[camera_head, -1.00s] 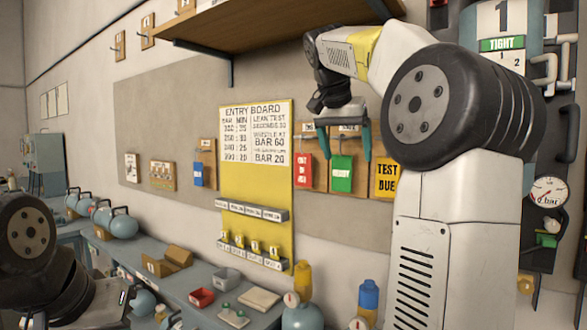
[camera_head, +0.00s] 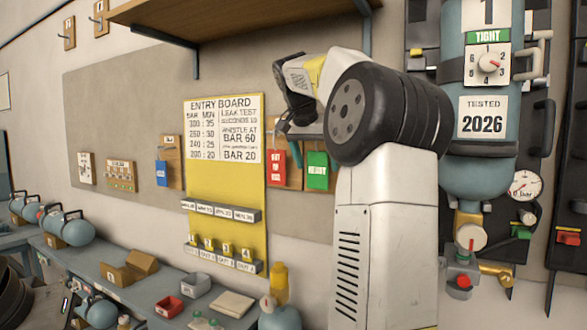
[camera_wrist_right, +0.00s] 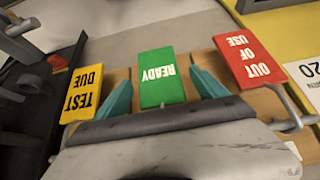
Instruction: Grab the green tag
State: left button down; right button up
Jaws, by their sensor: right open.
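The green tag (camera_head: 317,171), marked READY, hangs on a wooden board on the wall, right of the yellow entry board. In the right wrist view the green tag (camera_wrist_right: 161,77) lies between the two teal fingers of my right gripper (camera_wrist_right: 160,88). The fingers are apart, with a small gap to the tag on each side. My left gripper cannot be made out; only a dark arm part shows at the lower left.
The red OUT OF USE tag (camera_wrist_right: 250,62) and yellow TEST DUE tag (camera_wrist_right: 83,91) hang on either side of the green one. A wooden shelf (camera_head: 190,14) juts out above. A bench (camera_head: 135,302) with boxes and cylinders runs below. A large cylinder (camera_head: 478,170) stands at the right.

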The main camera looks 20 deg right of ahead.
jog(key=c, duration=1.4)
